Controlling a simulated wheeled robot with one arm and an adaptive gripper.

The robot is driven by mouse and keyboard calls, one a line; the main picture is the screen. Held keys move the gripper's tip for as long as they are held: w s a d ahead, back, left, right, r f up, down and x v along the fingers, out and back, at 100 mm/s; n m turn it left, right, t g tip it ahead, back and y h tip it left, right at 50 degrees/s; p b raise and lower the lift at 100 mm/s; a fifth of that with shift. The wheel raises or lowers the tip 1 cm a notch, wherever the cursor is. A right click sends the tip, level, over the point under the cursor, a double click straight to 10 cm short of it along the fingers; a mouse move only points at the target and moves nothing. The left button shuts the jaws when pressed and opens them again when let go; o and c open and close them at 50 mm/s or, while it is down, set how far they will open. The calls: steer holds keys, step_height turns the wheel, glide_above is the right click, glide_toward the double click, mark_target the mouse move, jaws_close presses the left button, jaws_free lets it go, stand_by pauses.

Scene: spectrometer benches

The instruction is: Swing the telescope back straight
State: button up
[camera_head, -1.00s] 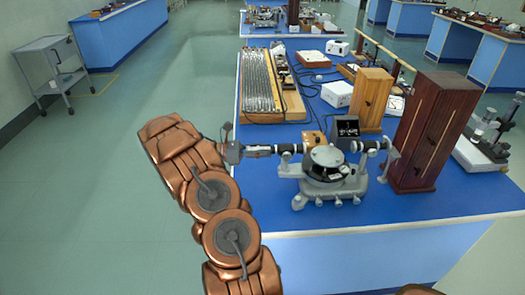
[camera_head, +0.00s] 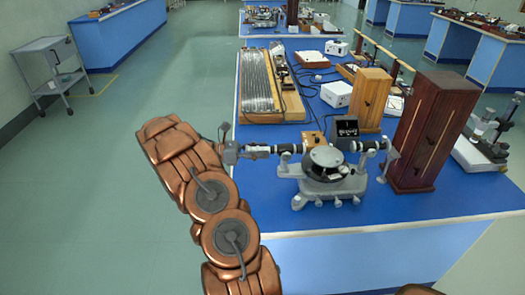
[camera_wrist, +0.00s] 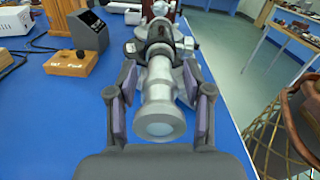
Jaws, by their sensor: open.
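In the wrist view the pale grey telescope (camera_wrist: 160,122) lies lengthwise between the fingers of my gripper (camera_wrist: 160,88). The fingers are apart, one on each side of the tube, with narrow gaps. The far side of the spectrometer is partly hidden behind the tube there.
A dark wooden cabinet (camera_head: 430,135) stands close to the right of the spectrometer. A black display box (camera_head: 344,131) and a small wooden box (camera_head: 314,140) stand behind it. A lighter wooden cabinet (camera_head: 370,100) is farther back.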

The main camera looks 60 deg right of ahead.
steer(key=v, duration=0.7)
stand_by(0.5)
steer(key=s+a+r+m+t+y, duration=0.1)
steer(key=s+a+r+m+t, duration=0.2)
steer(key=a, duration=0.5)
steer(key=s+a+r+m+t+y, duration=0.1)
steer(key=a+r+t, duration=0.1)
steer(key=a+r, duration=0.45)
steer(key=s+a+f+m+t+y, duration=0.1)
steer(key=s+a+t+y, duration=0.1)
steer(key=a, duration=0.8)
steer(key=s+a+f+m+t+y, duration=0.1)
steer(key=s+a+t, duration=0.3)
steer(key=a, duration=0.7)
steer(key=s+a+f+m+t+y, duration=0.1)
steer(key=s+a+t+y, duration=0.2)
steer(key=a, duration=0.8)
steer(key=shift+s+f+m+y, duration=0.15)
steer(key=shift+s+m+y, duration=0.2)
steer(key=shift+s, duration=0.85)
